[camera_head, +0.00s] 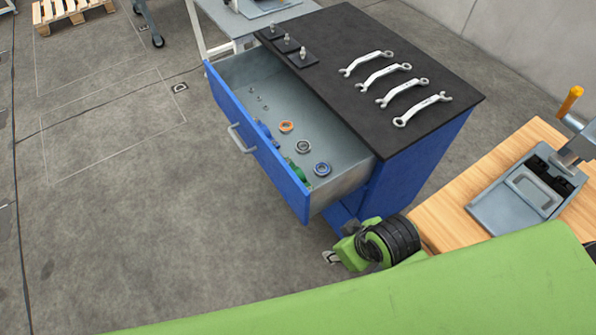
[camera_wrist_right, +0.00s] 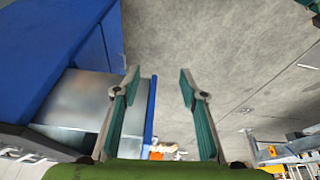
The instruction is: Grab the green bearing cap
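A green part (camera_head: 297,170), which looks like the green bearing cap, lies in the open drawer (camera_head: 335,185) against the inside of its front panel. The panel hides part of it. My right gripper (camera_wrist_right: 159,75) is open and empty in the right wrist view, its two fingers well apart. The drawer's blue front (camera_wrist_right: 151,112) and grey metal (camera_wrist_right: 90,100) show to the left of and behind the fingers. I cannot make out the green part in that view. In the head view my right arm is low, right of the drawer. My left gripper is not in view.
The drawer also holds blue parts (camera_head: 266,131), an orange ring (camera_head: 286,126), a grey bearing (camera_head: 303,146) and a blue bearing (camera_head: 322,169). Several wrenches (camera_head: 383,70) lie on the black cabinet top (camera_head: 440,95). A wooden table (camera_head: 455,215) stands at right.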

